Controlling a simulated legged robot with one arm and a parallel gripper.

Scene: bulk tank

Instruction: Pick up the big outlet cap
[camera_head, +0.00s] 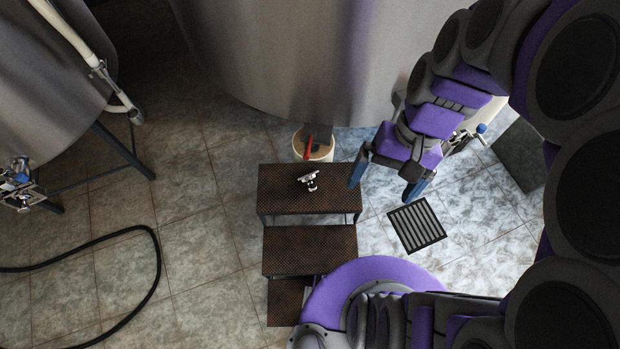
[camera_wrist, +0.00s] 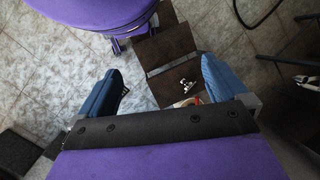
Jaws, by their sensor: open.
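A small silver-and-white metal fitting (camera_head: 309,181) with a dark part lies on the top step of a brown step stool (camera_head: 275,201). It may be the big outlet cap, but it is too small to tell. The fitting also shows in the wrist view (camera_wrist: 188,86), between my finger lines and beyond the palm. My gripper (camera_head: 387,181) is open and empty, with its blue fingers spread, to the right of the stool's top step in the head view. In the wrist view my gripper (camera_wrist: 161,68) has the stool between its fingers. The fingers appear apart from the fitting.
A cream bucket (camera_head: 326,150) with a red piece (camera_head: 308,148) stands behind the stool, under a large steel tank (camera_head: 280,60). A floor grate (camera_head: 417,226) lies to the right. A black hose (camera_head: 155,270) and another tank (camera_head: 40,90) are at left. Tiled floor between is clear.

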